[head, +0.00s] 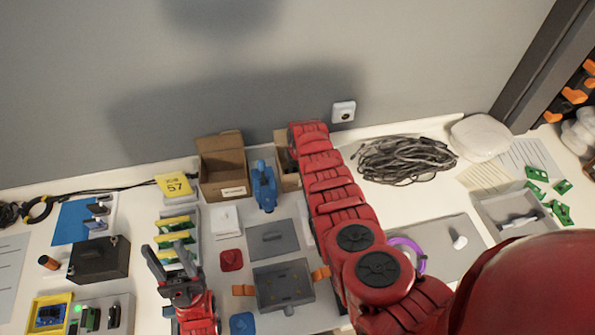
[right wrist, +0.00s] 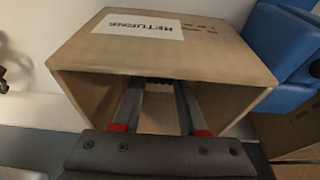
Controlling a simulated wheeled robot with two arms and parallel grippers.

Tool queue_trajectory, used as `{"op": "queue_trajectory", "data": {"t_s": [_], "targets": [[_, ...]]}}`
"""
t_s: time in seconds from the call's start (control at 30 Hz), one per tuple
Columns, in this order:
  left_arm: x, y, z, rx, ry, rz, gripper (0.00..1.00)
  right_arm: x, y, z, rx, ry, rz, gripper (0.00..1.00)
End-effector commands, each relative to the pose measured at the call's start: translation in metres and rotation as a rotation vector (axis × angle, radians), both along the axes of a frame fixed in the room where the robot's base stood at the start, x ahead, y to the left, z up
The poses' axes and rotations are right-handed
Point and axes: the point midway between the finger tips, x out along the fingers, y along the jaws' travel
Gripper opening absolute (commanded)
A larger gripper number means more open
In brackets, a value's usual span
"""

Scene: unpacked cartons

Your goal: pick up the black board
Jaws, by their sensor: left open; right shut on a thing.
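My right arm reaches to the back of the bench, and its gripper is hidden in the head view. In the right wrist view my right gripper (right wrist: 159,88) reaches into an open cardboard box (right wrist: 215,48) labelled RETURNS. Its fingers close on a dark, narrow edge, the black board (right wrist: 159,80), in the shadowed box; most of it is hidden. This box shows partly behind my arm in the head view (head: 287,180). My left gripper (head: 165,254) is open and empty over the front left, near a rack of green and yellow boards (head: 176,224).
A blue device (head: 265,188) stands close beside the box and shows in the right wrist view (right wrist: 284,45). Another open carton (head: 222,165) stands to its left. A grey fixture (head: 283,287), a cable coil (head: 402,160) and a grey tray (head: 512,208) occupy the bench.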

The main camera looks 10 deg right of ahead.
Motion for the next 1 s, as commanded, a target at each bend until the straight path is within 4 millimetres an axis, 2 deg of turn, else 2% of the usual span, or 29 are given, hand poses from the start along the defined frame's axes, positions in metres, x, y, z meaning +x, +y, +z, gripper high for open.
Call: {"op": "queue_trajectory", "data": {"t_s": [0.17,0.27,0.6,0.7,1.0], "targets": [[0.000,0.000,0.006,0.000,0.000,0.000,0.50,0.000,0.000,0.007,0.000,-0.001,0.000,0.00],[0.000,0.000,0.017,0.000,0.000,0.000,0.50,0.001,0.000,0.018,0.000,-0.002,0.000,0.00],[0.000,0.000,0.074,0.000,0.000,0.000,0.50,0.001,0.000,0.083,0.000,-0.005,0.000,0.00],[0.000,0.000,0.084,0.000,0.000,0.000,0.50,0.000,0.000,0.096,-0.001,0.000,0.000,0.00],[0.000,0.000,0.085,0.000,0.000,0.000,0.50,0.000,0.000,0.100,0.000,0.001,0.000,0.00]]}}
